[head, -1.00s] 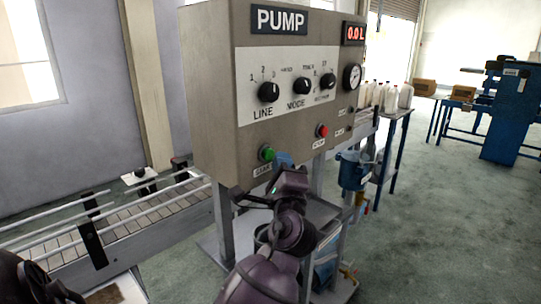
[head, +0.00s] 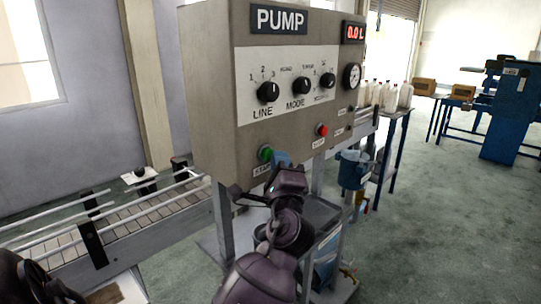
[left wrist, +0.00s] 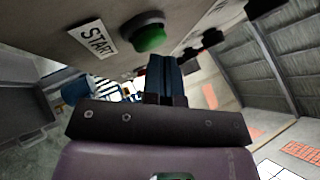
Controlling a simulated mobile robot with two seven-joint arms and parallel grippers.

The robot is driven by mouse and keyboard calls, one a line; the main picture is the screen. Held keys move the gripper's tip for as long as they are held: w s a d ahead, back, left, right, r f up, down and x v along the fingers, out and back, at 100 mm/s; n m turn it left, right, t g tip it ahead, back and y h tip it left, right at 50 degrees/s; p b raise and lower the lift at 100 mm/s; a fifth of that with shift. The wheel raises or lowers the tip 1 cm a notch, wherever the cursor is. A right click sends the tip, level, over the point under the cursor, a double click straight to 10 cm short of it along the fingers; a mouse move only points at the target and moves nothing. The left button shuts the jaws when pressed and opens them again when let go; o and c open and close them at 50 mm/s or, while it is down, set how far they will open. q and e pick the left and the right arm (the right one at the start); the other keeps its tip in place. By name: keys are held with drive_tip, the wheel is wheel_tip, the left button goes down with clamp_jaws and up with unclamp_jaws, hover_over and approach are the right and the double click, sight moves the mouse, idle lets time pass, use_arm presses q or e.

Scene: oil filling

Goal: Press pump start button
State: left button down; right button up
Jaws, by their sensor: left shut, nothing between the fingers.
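The pump panel (head: 215,100) is a grey box marked PUMP, with a red display reading 0.0 L. The green start button (head: 266,153) is at its lower left front, above a small label. In the left wrist view the green button (left wrist: 149,32) is beside the START label (left wrist: 93,38). My left gripper (head: 281,160) is shut and empty, just right of and slightly below the green button. In the left wrist view its blue fingertips (left wrist: 164,62) are close below the button; I cannot tell if they touch it. A red button (head: 322,130) sits further right. My right gripper is not in view.
Three black knobs and a gauge (head: 352,76) are on the panel. A conveyor (head: 130,222) with rails runs at the left. A blue bucket (head: 352,170) and a table with several white bottles (head: 390,95) stand behind to the right.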

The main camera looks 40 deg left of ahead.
use_arm(q)
drive_tip(key=shift+a, duration=0.1)
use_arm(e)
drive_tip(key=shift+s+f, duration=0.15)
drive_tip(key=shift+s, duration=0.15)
use_arm(q)
drive_tip(key=shift+a, duration=0.15)
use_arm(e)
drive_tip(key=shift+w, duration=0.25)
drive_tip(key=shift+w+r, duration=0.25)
use_arm(q)
drive_tip(key=shift+s+d, duration=0.1)
drive_tip(key=shift+d, duration=0.85)
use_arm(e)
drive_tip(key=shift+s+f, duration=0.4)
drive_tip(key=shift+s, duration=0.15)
